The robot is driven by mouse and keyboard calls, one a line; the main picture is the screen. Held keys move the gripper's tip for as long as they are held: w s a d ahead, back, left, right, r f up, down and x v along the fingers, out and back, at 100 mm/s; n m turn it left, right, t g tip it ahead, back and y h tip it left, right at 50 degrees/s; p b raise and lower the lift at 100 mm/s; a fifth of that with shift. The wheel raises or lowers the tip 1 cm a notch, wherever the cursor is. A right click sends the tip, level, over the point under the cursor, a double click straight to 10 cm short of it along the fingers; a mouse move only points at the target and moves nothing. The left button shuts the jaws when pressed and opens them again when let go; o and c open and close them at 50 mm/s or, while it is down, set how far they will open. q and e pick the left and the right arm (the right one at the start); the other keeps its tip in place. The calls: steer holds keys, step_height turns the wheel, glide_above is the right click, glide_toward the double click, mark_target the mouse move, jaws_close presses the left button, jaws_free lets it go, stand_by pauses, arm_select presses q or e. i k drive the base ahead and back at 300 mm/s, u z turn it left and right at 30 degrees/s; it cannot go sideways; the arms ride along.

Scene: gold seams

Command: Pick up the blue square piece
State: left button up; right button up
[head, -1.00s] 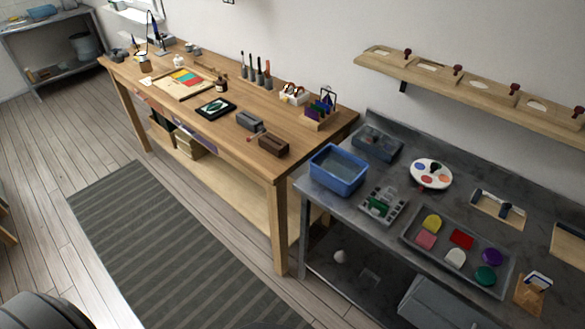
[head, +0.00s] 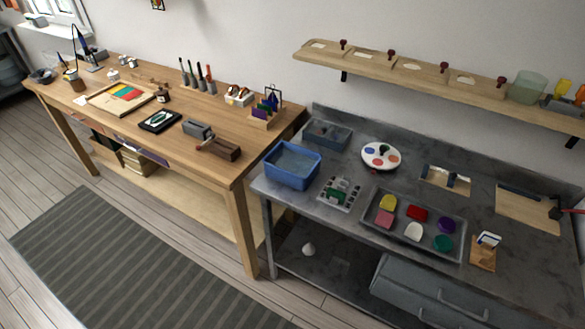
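I cannot make out a blue square piece for certain. A grey tray (head: 382,233) on the metal table holds a yellow piece (head: 388,203), a pink square piece (head: 384,219), a red piece (head: 417,213), a white piece (head: 413,232), a purple round piece (head: 447,225) and a teal round piece (head: 443,243). On the wooden bench, a wooden board (head: 104,104) carries red, yellow and teal coloured parts (head: 126,92). A wooden holder (head: 262,122) has purple and dark blue flat items (head: 267,104). Neither of my grippers shows.
The blue bin (head: 291,180), grey box (head: 327,135), peg block (head: 340,194) and round palette (head: 381,156) share the metal table (head: 340,222). A wall shelf (head: 410,72) hangs above. A striped rug (head: 120,260) lies on open floor before the wooden bench (head: 222,170).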

mark_target(488, 236)
steer(key=z, duration=3.35)
steer(key=i, duration=2.8)
steer(key=u, duration=3.3)
steer(key=i, duration=0.45)
steer(key=u, duration=0.05)
